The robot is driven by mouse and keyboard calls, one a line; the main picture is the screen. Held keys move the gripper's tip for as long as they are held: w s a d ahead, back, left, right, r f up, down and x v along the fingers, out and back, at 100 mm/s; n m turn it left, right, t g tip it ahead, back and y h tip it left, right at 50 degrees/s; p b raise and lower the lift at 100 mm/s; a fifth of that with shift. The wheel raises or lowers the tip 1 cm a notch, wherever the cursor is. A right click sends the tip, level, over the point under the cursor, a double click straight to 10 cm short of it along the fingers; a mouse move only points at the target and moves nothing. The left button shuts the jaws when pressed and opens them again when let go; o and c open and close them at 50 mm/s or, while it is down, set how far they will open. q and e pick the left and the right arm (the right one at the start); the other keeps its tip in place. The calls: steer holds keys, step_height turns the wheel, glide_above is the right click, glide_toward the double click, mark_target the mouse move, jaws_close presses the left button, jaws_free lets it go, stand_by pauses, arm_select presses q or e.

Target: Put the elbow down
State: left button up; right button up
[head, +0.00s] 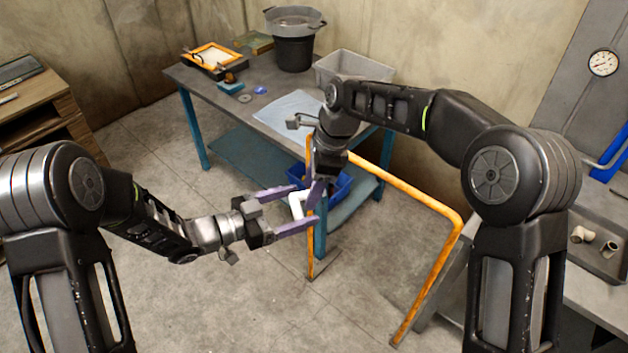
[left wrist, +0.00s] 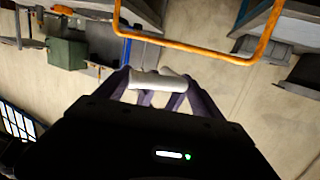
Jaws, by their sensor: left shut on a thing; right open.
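My left gripper (head: 302,210) is shut on a white elbow (head: 296,204), held in the air in front of the work table. The elbow also shows in the left wrist view (left wrist: 158,80), lying across the purple fingers. My right gripper (head: 315,190) hangs close beside the elbow with its fingers pointing down. It is open, and from this angle I cannot tell whether it touches the elbow. It partly hides the right end of the elbow.
An orange rail (head: 395,182) stands close by, right of the grippers. The work table (head: 215,82) holds a blue cloth (head: 282,112), a grey bin (head: 335,68) and a bucket (head: 292,50). A blue crate (head: 338,192) sits below. A tray (head: 610,262) with beige fittings (head: 582,235) lies right.

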jaws_close()
stand_by(0.5)
arm_select(q)
steer(key=o, duration=1.4)
steer(key=shift+o, duration=0.2)
steer(key=shift+a, duration=0.1)
steer(key=v, duration=1.2)
steer(key=shift+f, duration=0.1)
